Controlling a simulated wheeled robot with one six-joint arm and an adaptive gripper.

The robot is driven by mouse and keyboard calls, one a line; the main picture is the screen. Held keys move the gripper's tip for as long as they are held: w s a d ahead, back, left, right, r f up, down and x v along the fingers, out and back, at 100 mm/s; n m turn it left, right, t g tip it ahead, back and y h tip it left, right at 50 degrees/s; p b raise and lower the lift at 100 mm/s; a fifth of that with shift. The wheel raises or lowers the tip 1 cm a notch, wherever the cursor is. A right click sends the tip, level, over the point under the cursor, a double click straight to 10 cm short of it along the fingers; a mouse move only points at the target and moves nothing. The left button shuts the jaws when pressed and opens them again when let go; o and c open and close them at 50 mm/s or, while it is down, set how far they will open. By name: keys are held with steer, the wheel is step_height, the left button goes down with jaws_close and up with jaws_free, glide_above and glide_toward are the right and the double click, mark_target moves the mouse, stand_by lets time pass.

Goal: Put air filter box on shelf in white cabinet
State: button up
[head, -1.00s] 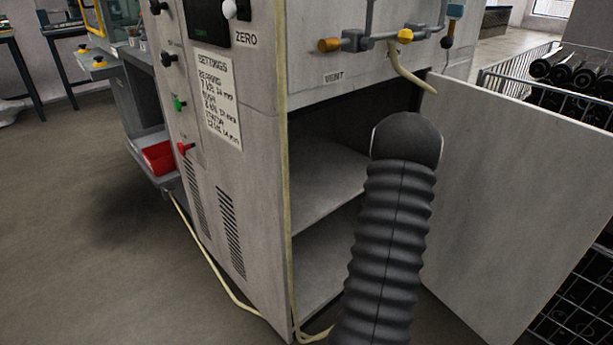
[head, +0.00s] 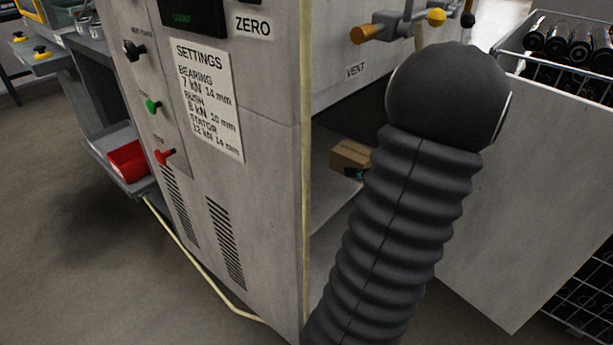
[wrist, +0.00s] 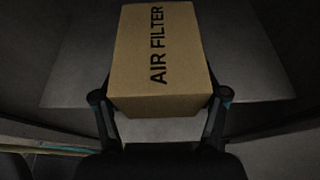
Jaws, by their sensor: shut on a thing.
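The brown cardboard air filter box (wrist: 140,60), marked "AIR FILTER", is between the two fingers of my gripper (wrist: 160,112) in the wrist view. My gripper is shut on its near end. In the head view the box (head: 350,155) shows inside the open white cabinet (head: 275,160), over the shelf (head: 330,195). My arm hides most of the gripper there. A pale shelf surface (wrist: 75,85) lies below the box in the wrist view. I cannot tell whether the box touches it.
The cabinet door (head: 540,190) stands open on the right, close to my arm. Wire crates of dark bottle-like items (head: 570,45) stand behind it. A valve pipe with an orange end (head: 375,33) juts out above the opening. A red bin (head: 128,160) is at left.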

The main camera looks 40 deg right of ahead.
glide_above(314, 203)
steer(key=f, duration=0.3)
steer(key=f+b, duration=0.1)
steer(key=f, duration=0.2)
steer(key=shift+d+f, duration=0.2)
steer(key=shift+f, duration=0.2)
steer(key=shift+a+f, duration=0.1)
steer(key=shift+f, duration=1.95)
steer(key=shift+f, duration=0.1)
steer(key=o, duration=1.2)
steer(key=shift+r, duration=0.2)
steer(key=v, duration=1.1)
steer(key=shift+s, duration=0.4)
